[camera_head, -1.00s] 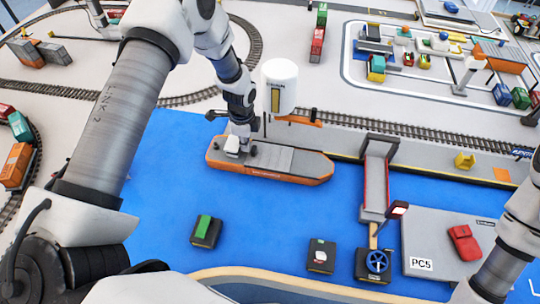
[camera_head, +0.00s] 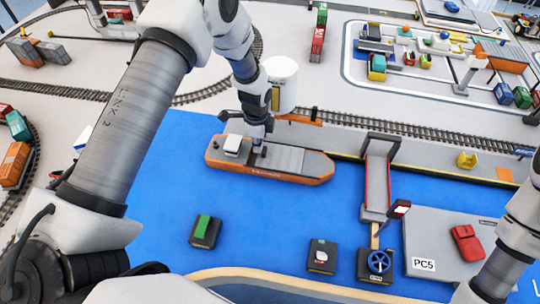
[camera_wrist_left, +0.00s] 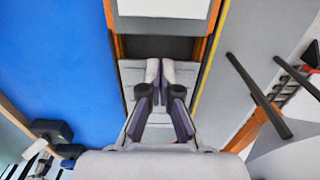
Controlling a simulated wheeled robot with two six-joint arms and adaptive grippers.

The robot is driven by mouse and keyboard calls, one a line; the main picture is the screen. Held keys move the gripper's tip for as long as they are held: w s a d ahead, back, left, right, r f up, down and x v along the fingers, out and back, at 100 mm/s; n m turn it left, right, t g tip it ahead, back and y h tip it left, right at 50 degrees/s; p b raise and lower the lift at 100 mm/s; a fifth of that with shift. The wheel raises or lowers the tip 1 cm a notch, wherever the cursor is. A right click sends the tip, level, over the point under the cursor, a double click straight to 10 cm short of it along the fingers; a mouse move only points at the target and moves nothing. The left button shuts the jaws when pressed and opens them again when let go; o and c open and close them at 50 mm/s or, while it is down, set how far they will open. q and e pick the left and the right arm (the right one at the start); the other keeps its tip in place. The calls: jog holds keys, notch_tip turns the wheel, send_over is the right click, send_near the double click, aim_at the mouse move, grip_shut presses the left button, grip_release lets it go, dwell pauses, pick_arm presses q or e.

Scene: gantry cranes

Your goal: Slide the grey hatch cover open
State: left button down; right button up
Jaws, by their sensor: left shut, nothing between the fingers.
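The orange boat (camera_head: 225,163) floats on the blue area, with a white cabin block (camera_head: 232,144) at its left end. The grey hatch cover (camera_head: 285,158) lies on its deck to the right of the cabin. My left gripper (camera_head: 257,148) points down at the cover's cabin-side end. In the left wrist view, the left gripper (camera_wrist_left: 160,64) is shut and empty over the grey ribbed cover (camera_wrist_left: 130,78). A dark gap (camera_wrist_left: 158,47) shows between cover and cabin. I cannot tell whether the fingertips touch the cover. My right gripper is out of view.
A white cylindrical tower (camera_head: 283,85) stands close behind the boat and my left wrist. A grey quay (camera_head: 350,143) and railway track (camera_head: 345,121) run behind it. A ramp with red edges (camera_head: 375,185) stands to the right. Small dark blocks (camera_head: 321,257) sit in front on the blue.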

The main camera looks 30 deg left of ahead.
aim_at(280, 156)
pick_arm(q)
jog(key=shift+w+d, duration=0.25)
jog(key=shift+d, duration=0.7)
jog(key=shift+w+d, duration=0.2)
jog(key=shift+d, duration=0.75)
jog(key=shift+w+d, duration=0.25)
jog(key=shift+d, duration=0.75)
jog(key=shift+w+d, duration=0.2)
jog(key=shift+d, duration=0.8)
jog(key=shift+s+a+r, duration=0.1)
jog(key=shift+a+r, duration=0.15)
jog(key=shift+a, duration=0.35)
notch_tip(280, 156, up, 10)
jog(key=p, duration=0.7)
jog(key=shift+p, duration=0.4)
jog(key=shift+f, duration=0.1)
